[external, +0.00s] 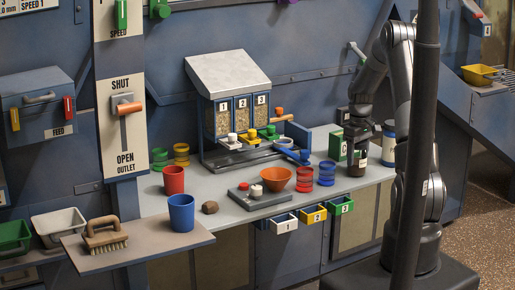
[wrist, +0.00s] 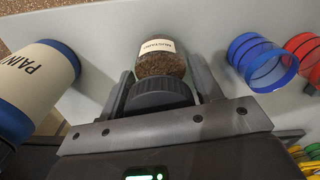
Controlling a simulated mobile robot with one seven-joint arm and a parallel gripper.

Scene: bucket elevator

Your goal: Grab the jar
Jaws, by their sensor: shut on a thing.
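The jar (wrist: 160,65) is clear with brown contents, a white label and a dark ridged lid (wrist: 158,95). In the wrist view it sits between the two fingers of my gripper (wrist: 163,82), which is shut on it around the lid end. In the external view my gripper (external: 359,140) points down over the right end of the grey bench, with the dark jar (external: 360,160) below it. The jar looks upright. I cannot tell whether its base touches the bench.
A paint can (external: 388,145) stands close on the right, and shows at left in the wrist view (wrist: 38,82). A green box (external: 337,146) and blue rings (external: 327,174) are left of the jar; the rings also show in the wrist view (wrist: 262,65). Open drawers (external: 313,216) jut out in front.

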